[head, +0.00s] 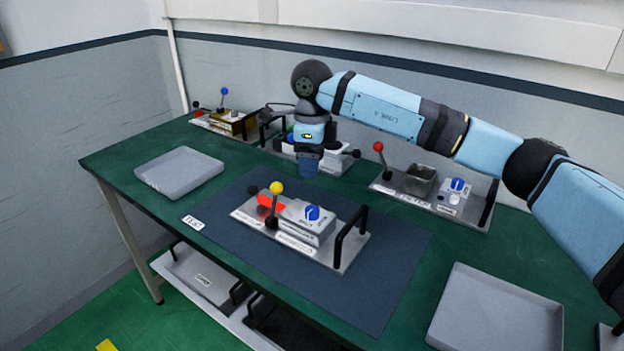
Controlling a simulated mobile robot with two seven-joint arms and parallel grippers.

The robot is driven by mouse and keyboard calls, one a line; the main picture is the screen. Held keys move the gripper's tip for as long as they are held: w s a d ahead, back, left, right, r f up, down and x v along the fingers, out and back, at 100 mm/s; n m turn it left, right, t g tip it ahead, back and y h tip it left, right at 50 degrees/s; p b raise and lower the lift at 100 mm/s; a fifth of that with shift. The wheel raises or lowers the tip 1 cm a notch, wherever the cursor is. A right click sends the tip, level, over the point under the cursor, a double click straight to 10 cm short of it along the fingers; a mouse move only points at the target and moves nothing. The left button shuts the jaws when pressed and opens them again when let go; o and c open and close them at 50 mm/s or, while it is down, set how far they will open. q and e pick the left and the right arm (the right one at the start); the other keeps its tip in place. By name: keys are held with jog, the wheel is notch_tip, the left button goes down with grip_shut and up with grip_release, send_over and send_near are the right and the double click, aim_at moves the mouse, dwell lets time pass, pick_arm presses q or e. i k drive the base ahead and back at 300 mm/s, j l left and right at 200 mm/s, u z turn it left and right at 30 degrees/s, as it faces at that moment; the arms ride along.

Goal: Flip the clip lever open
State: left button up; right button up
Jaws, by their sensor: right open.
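A device on a grey metal plate (345,262) sits on the dark mat in the middle of the table. It has an upright lever with a yellow ball (276,188), a black ball knob (253,190), a red part (270,204) and a grey box with a blue dial (312,213). I cannot tell which of these is the clip lever. My right gripper (307,168) points down behind this device, apart from it, in front of the back row. It is open; its fingertips are small and partly unclear. My left gripper is not in view.
Similar devices stand along the back: one with a blue-ball lever (224,92), one partly behind my gripper, and one with a red-ball lever (378,147). Empty grey trays lie at the left (180,172) and front right (495,310). The dark mat (385,290) has free room.

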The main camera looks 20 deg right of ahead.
aim_at(274, 201)
jog(key=k, duration=1)
